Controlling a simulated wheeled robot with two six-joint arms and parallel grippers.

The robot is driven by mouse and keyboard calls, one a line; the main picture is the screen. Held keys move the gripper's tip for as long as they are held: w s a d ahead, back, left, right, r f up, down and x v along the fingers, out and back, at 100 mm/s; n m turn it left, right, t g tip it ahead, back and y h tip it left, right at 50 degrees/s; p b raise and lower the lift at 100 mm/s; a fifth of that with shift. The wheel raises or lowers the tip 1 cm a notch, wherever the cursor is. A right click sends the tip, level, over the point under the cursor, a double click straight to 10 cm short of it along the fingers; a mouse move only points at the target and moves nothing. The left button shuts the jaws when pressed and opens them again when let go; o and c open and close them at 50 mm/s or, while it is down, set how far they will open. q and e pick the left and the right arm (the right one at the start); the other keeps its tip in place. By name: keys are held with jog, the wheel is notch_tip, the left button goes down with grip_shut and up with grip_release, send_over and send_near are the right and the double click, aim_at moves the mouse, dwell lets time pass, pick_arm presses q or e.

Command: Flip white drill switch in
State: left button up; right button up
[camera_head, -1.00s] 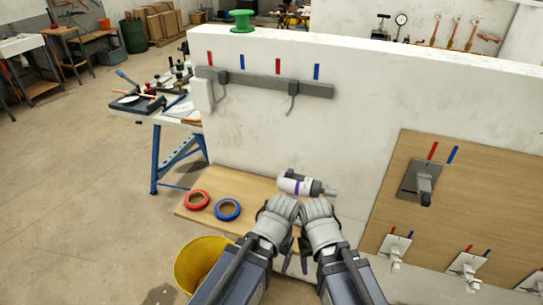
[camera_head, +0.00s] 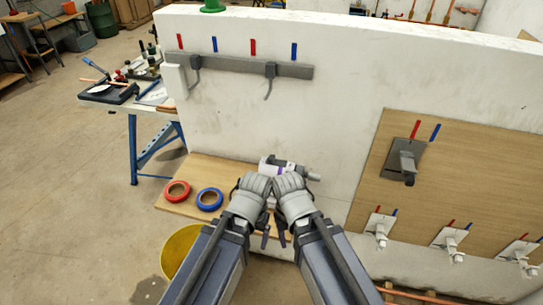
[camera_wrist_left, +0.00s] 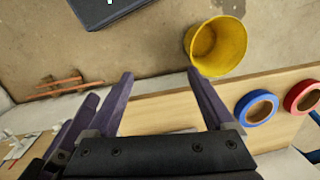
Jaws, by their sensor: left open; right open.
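Neither gripper touches the drill.
A red tape roll (camera_head: 177,182) and a blue tape roll (camera_head: 209,189) lie on the shelf left of my arms. A yellow bucket (camera_head: 180,250) stands below on the floor. A wooden board with valves (camera_head: 440,185) is on the wall at right.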

pick_arm(q)
jog(key=shift+w+r, duration=0.1)
jog(key=shift+r, duration=0.1)
jog(key=shift+c, duration=0.7)
jog(key=w+r+h+p, duration=0.1)
jog(key=w+r+p, duration=0.2)
jog(key=r+p, duration=0.1)
jog(key=w+a+r+h+p, duration=0.1)
jog(key=w+r+h+p, duration=0.1)
jog(key=w+r+p, duration=0.1)
jog(key=w+r+h+p, duration=0.1)
jog(key=w+r+p, duration=0.2)
jog(key=r+p, duration=0.2)
jog(key=shift+w+a+r+t+h, duration=0.2)
jog(key=shift+a+t+h, duration=0.2)
jog(key=c, duration=0.9)
jog(key=w+a+r+h+p, duration=0.1)
jog(key=w+r+p, duration=0.1)
jog(key=r, duration=0.1)
jog(key=w+a+r+t+h+p, duration=0.1)
jog(key=w+a+r+p, duration=0.1)
jog(key=w+r, duration=0.1)
jog(key=w+a+r+t+h+p, duration=0.1)
jog(key=w+a+r+p, duration=0.1)
jog(key=r, duration=0.2)
jog(key=shift+w+p, duration=0.35)
jog(key=shift+p, duration=0.05)
grip_shut()
jog(key=shift+w+a+r, duration=0.15)
jog(key=shift+w+r, duration=0.05)
